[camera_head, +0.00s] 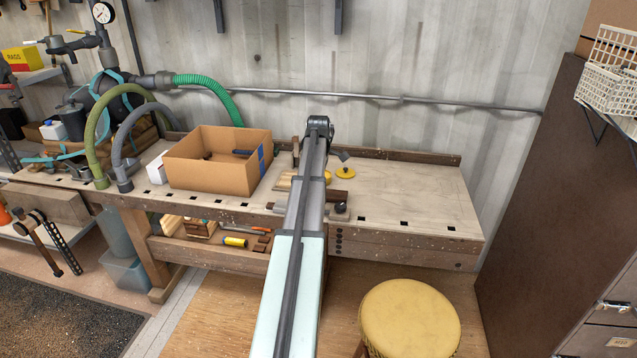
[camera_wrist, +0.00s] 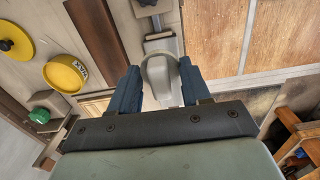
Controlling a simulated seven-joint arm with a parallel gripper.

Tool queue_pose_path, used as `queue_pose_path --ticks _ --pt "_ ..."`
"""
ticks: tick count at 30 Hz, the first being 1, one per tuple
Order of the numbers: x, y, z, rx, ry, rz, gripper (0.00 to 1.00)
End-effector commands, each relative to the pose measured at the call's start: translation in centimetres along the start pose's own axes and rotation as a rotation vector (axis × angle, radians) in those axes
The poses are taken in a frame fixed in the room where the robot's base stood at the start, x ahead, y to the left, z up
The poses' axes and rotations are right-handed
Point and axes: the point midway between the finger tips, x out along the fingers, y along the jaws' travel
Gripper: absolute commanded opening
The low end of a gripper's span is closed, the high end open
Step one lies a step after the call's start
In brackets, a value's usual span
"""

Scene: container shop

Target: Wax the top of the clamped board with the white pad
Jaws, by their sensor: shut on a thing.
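In the wrist view, my gripper (camera_wrist: 157,80) has its two blue fingers shut on a pale rounded pad (camera_wrist: 161,68). Grey clamp hardware (camera_wrist: 150,5) appears above the pad in the wrist view. Whether the pad touches anything is unclear. An open yellow tin (camera_wrist: 65,73) stands left of the fingers, with a yellow lid (camera_wrist: 14,40) beyond it. In the head view, my arm hides the gripper and pad.
A cardboard box (camera_head: 212,176) stands on the workbench (camera_head: 425,205) left of my arm. The bench's right part is largely clear. A yellow stool (camera_head: 408,320) stands in front, and a brown cabinet (camera_head: 545,190) stands at right. A green-topped item (camera_wrist: 39,115) lies near the tin.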

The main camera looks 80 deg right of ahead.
Motion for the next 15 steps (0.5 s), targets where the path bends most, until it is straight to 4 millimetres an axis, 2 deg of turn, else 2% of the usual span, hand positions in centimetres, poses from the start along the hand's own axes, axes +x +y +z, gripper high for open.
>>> queue_pose_path --ticks 8,15 --pt "1.1 0.0 0.0 -0.022 0.000 -0.001 0.19" --pt "3.3 0.0 0.0 -0.021 0.000 -0.001 0.19"
